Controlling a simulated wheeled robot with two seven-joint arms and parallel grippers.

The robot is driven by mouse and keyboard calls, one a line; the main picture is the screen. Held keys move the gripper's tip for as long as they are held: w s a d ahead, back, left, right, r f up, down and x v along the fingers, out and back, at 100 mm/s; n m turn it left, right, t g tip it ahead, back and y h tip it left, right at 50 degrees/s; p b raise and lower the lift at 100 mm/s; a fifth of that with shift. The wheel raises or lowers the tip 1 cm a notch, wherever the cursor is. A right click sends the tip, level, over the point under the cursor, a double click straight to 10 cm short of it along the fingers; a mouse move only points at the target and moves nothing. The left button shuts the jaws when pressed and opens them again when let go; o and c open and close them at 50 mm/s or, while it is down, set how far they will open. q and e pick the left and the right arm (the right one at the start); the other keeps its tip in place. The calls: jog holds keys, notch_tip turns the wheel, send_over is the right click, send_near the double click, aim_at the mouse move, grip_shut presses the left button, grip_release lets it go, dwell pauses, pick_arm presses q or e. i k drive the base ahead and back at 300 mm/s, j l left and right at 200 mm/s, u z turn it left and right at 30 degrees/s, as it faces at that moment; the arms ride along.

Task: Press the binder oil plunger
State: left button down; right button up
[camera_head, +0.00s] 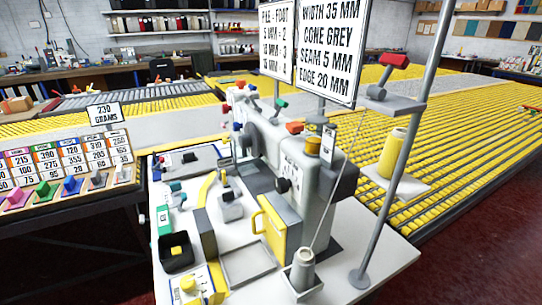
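The grey binding machine (300,170) stands on a white table in the middle. On its top sit a round amber-yellow cap (313,146), a red-orange part (294,128) and a small upright gauge-like piece (328,142). The amber cap looks like a plunger top, but no label on it is readable. A yellow round button (188,284) sits on a small box at the table's front left. I cannot tell for certain which one is the oil plunger. Neither of my grippers shows in this view.
A grey post (399,150) with a yellow thread cone (391,153) rises right of the machine. Two signs (328,50) hang above it. A grey cone (303,270) stands in a tray at front.

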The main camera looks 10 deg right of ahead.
aim_at(295, 128)
jog(key=k+j, duration=0.1)
jog(key=j, duration=0.35)
jog(key=k+j, duration=0.1)
jog(key=j, duration=0.4)
jog(key=k+j, duration=0.15)
jog(key=j, duration=0.3)
